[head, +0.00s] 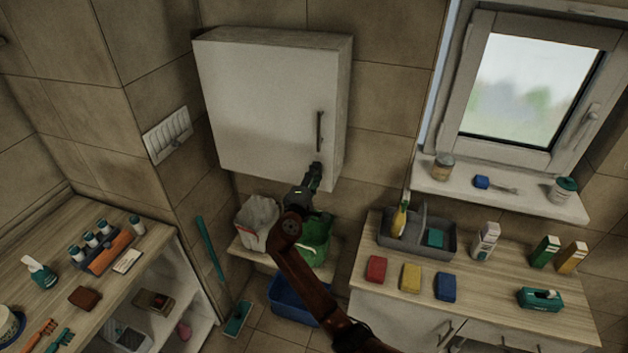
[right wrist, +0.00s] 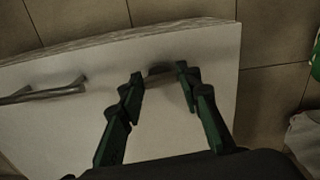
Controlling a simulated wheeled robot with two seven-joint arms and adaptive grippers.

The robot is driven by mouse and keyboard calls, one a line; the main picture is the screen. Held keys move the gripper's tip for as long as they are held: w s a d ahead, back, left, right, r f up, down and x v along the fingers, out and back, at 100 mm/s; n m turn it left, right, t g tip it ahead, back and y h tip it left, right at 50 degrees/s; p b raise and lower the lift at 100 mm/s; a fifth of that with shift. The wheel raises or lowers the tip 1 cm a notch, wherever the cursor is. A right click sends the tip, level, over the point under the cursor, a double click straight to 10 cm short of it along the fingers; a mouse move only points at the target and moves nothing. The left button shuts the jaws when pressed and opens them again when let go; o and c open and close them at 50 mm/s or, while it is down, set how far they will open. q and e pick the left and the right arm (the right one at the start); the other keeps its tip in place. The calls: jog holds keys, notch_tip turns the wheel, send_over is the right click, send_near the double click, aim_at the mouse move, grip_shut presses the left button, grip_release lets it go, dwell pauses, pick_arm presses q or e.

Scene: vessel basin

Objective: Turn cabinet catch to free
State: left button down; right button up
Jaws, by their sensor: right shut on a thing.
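The white wall cabinet (head: 262,108) hangs on the tiled wall with its door closed. A dark vertical handle (head: 320,131) is on the door's right side; it also shows in the right wrist view (right wrist: 42,92). The catch (right wrist: 160,70) is a small dark piece near the door's lower edge, between my fingertips in the right wrist view. My right gripper (head: 315,172) is at the cabinet's lower right corner, its fingers around the catch and shut on it. The fingers hide much of the catch, so its exact angle is unclear. My left gripper is not in view.
Below the cabinet, a low shelf holds a white bag (head: 258,222) and a green bag (head: 314,240). A counter at right holds a grey caddy (head: 458,243) and several coloured blocks and bottles. A window (head: 530,90) is at upper right.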

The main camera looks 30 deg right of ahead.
jog(key=shift+f+m+b, duration=0.1)
jog(key=shift+m+b, duration=0.35)
jog(key=shift+m, duration=0.25)
jog(key=o, duration=1.2)
jog(key=shift+c, duration=0.2)
jog(key=v, duration=1.2)
